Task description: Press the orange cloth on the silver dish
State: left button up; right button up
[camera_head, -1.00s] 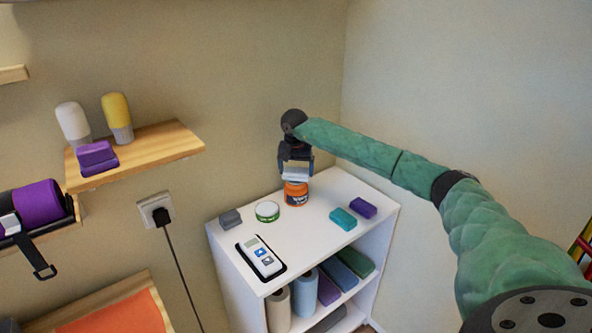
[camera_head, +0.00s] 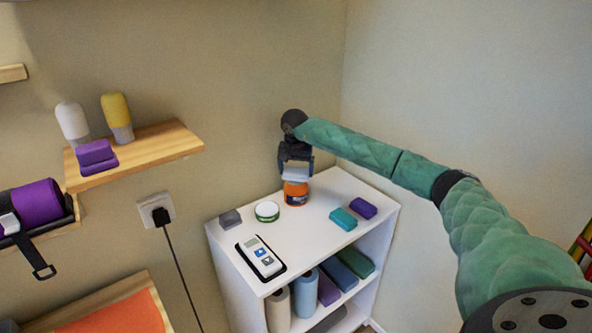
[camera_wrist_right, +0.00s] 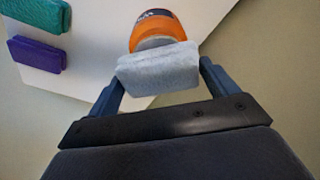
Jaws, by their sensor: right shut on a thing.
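My right gripper (camera_head: 295,166) is shut on a pale grey, cloth-like block (camera_wrist_right: 160,68), with one finger on each side of it. The block is right over an orange jar (camera_head: 296,194) with dark lettering, which stands upright on the white shelf unit (camera_head: 298,229). The jar also shows in the right wrist view (camera_wrist_right: 158,28), partly hidden behind the block. I cannot tell whether block and jar touch. I see no orange cloth and no silver dish that I can make out. My left gripper is not in view.
On the same top are a green-and-white round tin (camera_head: 267,211), a grey block (camera_head: 230,218), a teal block (camera_head: 343,219), a purple block (camera_head: 363,208) and a white remote-like device (camera_head: 260,256). The wall is close behind. A wooden shelf (camera_head: 150,150) hangs left. The top's middle is clear.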

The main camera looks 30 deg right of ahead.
aim_at(296, 170)
jog(key=shift+r+p, duration=1)
jog(key=shift+r, duration=2.45)
